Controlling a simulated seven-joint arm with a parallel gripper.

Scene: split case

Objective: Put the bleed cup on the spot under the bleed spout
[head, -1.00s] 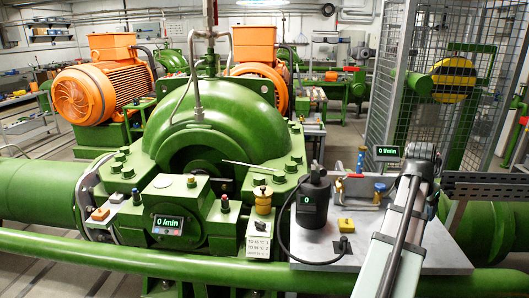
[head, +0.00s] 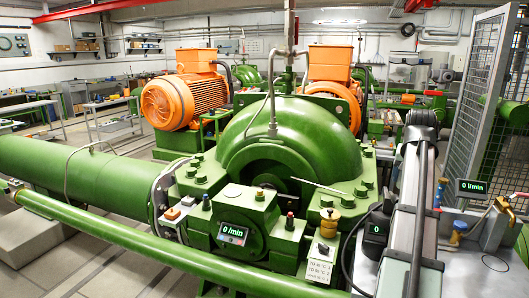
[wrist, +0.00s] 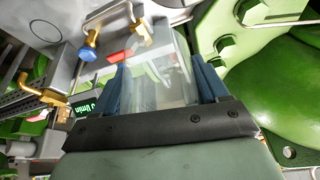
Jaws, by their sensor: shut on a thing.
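In the wrist view my gripper (wrist: 160,82) is shut on a clear, see-through cup (wrist: 165,65), which sits between its blue fingers. The cup's base and any contact below are hard to make out. In the head view my gripper and the cup are hidden or out of sight. Brass pipework with a red lever (head: 503,204) stands at the far right of the head view, over a grey plate. It looks like the bleed spout. A thin dark ring (head: 495,263) is marked on the plate below it. A ring outline also shows in the wrist view (wrist: 45,33), away from the cup.
A blue knob (head: 460,226) and a flow display (head: 472,187) stand near the spout. A black device reading 0 (head: 375,232) is partly behind my arm. The green pump casing (head: 290,145) and wire cage (head: 485,75) flank the area. Bare plate surrounds the ring.

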